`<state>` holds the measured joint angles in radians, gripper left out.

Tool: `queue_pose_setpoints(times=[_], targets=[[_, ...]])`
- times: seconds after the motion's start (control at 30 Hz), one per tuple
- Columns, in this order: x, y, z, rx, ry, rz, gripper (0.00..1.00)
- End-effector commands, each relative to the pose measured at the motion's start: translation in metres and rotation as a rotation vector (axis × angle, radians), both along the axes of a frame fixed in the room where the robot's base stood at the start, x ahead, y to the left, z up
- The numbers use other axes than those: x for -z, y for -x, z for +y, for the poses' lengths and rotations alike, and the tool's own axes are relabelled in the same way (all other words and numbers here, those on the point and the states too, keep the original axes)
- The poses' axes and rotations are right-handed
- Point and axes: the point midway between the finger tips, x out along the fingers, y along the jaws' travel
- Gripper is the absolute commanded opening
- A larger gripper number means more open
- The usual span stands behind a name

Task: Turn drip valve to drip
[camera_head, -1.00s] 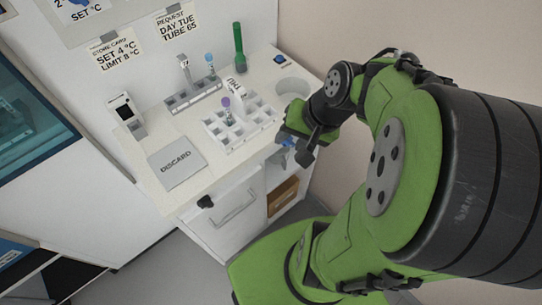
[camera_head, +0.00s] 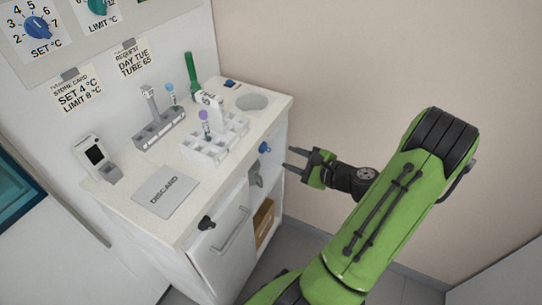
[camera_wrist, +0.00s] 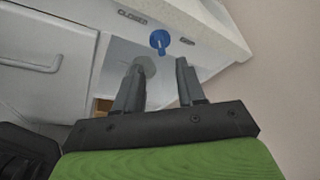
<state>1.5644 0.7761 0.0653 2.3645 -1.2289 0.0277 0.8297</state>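The drip valve is a small blue knob (camera_head: 264,148) on the front face of the white cabinet, under the counter edge. In the wrist view the blue knob (camera_wrist: 159,41) has a short lever pointing down and slightly right. A label reading "CLOSED" is to its left, and a small unreadable label is to its right. My gripper (camera_head: 287,159) is open and empty, right of the knob and apart from it. In the wrist view my gripper's two fingers (camera_wrist: 160,72) are spread, with the knob beyond their tips.
The counter (camera_head: 130,208) holds a white tube rack (camera_head: 215,150), a grey rack (camera_head: 160,130), a grey "DISCARD" pad (camera_head: 165,192) and a handheld device (camera_head: 97,157). A black knob (camera_head: 206,223) and a handle (camera_head: 232,232) are on the cabinet front. Free room lies to the right by the wall.

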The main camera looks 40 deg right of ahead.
Motion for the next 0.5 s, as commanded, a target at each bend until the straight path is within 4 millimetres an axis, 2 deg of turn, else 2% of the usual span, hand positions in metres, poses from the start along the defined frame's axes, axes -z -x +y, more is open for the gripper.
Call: queue_pose_setpoints(times=[0.1,0.3,0.5], targets=[[0.012,-0.030,0.004,-0.008,0.003,-0.001,0.39],[0.023,-0.069,0.006,-0.004,0.004,0.000,0.39],[0.026,-0.084,0.007,-0.001,0.002,0.000,0.39]])
